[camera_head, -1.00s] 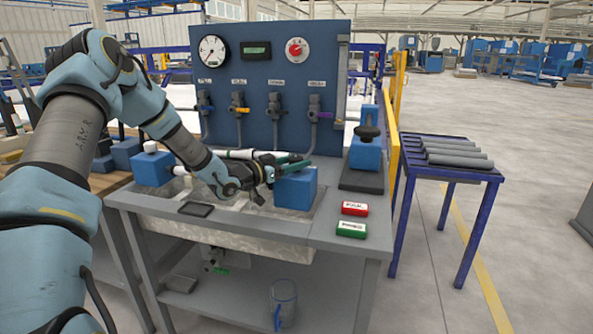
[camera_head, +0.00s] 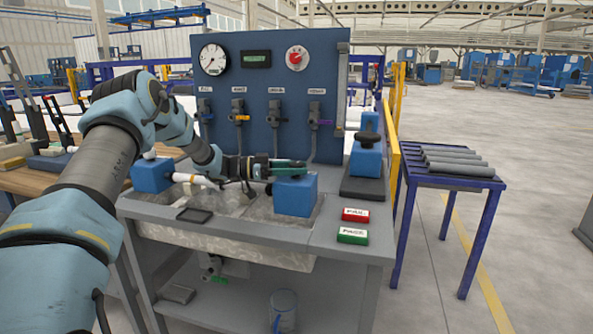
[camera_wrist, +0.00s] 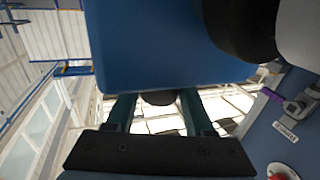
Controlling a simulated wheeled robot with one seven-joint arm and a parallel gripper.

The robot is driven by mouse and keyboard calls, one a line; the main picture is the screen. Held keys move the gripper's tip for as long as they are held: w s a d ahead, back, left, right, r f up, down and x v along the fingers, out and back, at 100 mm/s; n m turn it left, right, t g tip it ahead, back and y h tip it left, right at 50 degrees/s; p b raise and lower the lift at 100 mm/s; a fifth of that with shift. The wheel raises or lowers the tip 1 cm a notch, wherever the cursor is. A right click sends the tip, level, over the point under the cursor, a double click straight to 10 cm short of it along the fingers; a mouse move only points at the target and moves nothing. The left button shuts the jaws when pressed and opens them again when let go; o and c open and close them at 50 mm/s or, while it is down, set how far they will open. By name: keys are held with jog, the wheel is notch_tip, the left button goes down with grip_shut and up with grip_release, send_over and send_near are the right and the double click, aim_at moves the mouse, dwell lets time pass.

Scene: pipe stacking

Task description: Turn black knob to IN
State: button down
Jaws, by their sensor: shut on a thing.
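The right blue block (camera_head: 295,196) stands at the right end of the sink, and it fills the upper middle of the wrist view (camera_wrist: 165,45). A dark round knob (camera_wrist: 158,97) shows at its edge, between my teal fingers. My gripper (camera_head: 298,166) lies across the top of this block, pointing right, with its fingers around the knob. It also shows in the wrist view (camera_wrist: 158,108), shut on the knob. The knob's marking and turned position cannot be read.
A white pipe (camera_head: 195,179) runs from the left blue block (camera_head: 152,175). Behind is a blue panel (camera_head: 262,85) with gauges and several valves. A black-topped blue fixture (camera_head: 366,158) stands right. Red (camera_head: 355,215) and green (camera_head: 352,236) buttons sit in front. Grey pipes (camera_head: 455,161) lie on a side table.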

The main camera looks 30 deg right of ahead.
jog(key=shift+r, duration=0.25)
jog(key=c, duration=0.6)
grip_release()
jog(key=o, duration=0.3)
jog(key=shift+f, duration=0.15)
jog(key=b+v, duration=0.2)
jog(key=v, duration=0.8)
jog(key=shift+w+a, duration=0.2)
jog(key=shift+a, duration=0.1)
